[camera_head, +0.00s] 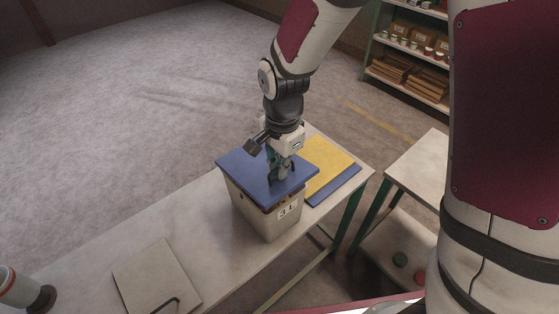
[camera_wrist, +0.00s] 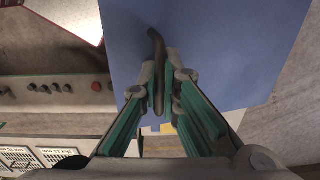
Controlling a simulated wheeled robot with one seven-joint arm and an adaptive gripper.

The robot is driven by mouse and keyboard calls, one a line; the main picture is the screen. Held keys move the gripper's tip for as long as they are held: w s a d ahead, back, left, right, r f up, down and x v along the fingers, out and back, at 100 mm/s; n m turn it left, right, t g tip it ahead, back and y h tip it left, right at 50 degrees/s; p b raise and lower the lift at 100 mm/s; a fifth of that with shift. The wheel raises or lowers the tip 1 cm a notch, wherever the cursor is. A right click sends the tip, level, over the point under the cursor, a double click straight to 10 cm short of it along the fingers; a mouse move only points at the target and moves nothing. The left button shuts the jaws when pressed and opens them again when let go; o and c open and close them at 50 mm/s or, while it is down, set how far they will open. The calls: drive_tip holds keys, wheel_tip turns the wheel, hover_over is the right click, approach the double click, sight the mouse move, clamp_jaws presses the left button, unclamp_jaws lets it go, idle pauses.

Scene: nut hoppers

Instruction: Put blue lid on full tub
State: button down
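The blue lid (camera_head: 240,162) is a flat square plate lying level over the pale tub marked "3 L" (camera_head: 256,213). It covers nearly all of the tub's mouth. Small brownish bits show under its front edge; I cannot tell whether the lid touches the rim. In the wrist view the blue lid (camera_wrist: 235,50) fills the upper middle, with a dark handle (camera_wrist: 157,45) standing on it. My gripper (camera_head: 281,177) is over the lid, and in the wrist view its fingers (camera_wrist: 160,88) are closed around the handle. The tub's contents are mostly hidden.
A yellow lid (camera_head: 325,165) lies on another blue plate (camera_head: 335,188) at the table's right end, close to the tub. A pale lid with a dark handle (camera_head: 150,277) lies at the near left. The table (camera_head: 105,235) between is clear. Shelves (camera_head: 405,60) stand behind.

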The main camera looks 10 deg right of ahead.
drive_tip(key=shift+f+b, duration=1)
drive_tip(key=shift+f, duration=1.95)
drive_tip(key=c, duration=1.7)
unclamp_jaws()
wheel_tip(320, 180, up, 11)
drive_tip(key=shift+s+d+r, duration=0.1)
drive_tip(key=shift+s+r, duration=0.05)
drive_tip(key=shift+r, duration=0.35)
